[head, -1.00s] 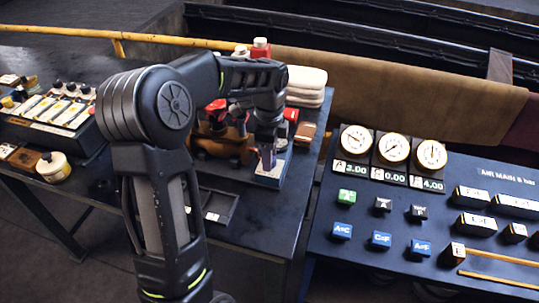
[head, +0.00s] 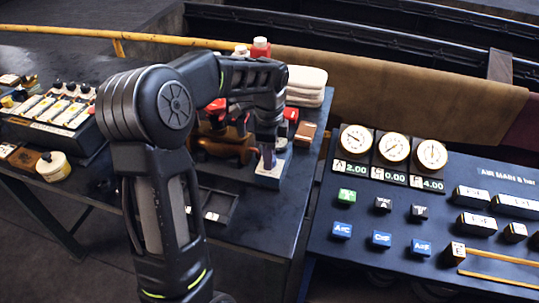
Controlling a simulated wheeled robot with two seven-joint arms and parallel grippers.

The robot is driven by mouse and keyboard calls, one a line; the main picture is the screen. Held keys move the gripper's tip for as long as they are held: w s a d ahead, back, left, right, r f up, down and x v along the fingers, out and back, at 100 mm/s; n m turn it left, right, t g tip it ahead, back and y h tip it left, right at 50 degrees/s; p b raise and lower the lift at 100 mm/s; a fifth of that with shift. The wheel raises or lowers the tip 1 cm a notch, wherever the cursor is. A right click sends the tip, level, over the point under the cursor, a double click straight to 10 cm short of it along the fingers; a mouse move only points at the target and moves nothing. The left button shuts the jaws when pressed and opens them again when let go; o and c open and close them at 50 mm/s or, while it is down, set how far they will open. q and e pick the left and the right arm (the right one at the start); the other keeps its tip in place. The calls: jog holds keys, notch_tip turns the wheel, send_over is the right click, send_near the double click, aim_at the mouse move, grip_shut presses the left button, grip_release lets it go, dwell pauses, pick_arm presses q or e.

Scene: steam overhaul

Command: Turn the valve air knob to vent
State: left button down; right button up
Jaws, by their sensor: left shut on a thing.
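My left gripper (head: 268,158) reaches down over a small pale grey-blue block (head: 270,178) on the dark left table. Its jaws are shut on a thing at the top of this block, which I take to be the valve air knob. The fingers hide most of the knob, so its pointing direction and any vent mark cannot be read. A brown valve body (head: 222,146) with red parts lies just left of the gripper, partly behind my arm. My right gripper is not in view.
A right-hand panel carries three round gauges (head: 394,148) with number displays and several labelled blocks. Folded white cloths (head: 305,84) and red-capped containers (head: 261,48) stand behind my arm. A yellow rail (head: 70,31) runs behind the table. A black tray (head: 212,208) lies in front.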

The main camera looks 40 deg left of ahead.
pick_arm(q)
jog(key=n, duration=0.6)
jog(key=shift+b, duration=0.35)
jog(key=n, duration=0.5)
jog(key=shift+n, duration=0.3)
jog(key=c, duration=1.1)
grip_release()
jog(key=shift+d, duration=0.1)
jog(key=shift+o, duration=0.2)
jog(key=shift+r, duration=0.1)
notch_tip(320, 180, up, 8)
jog(key=shift+f+b, duration=0.15)
jog(key=shift+b, duration=0.35)
jog(key=shift+s, duration=0.1)
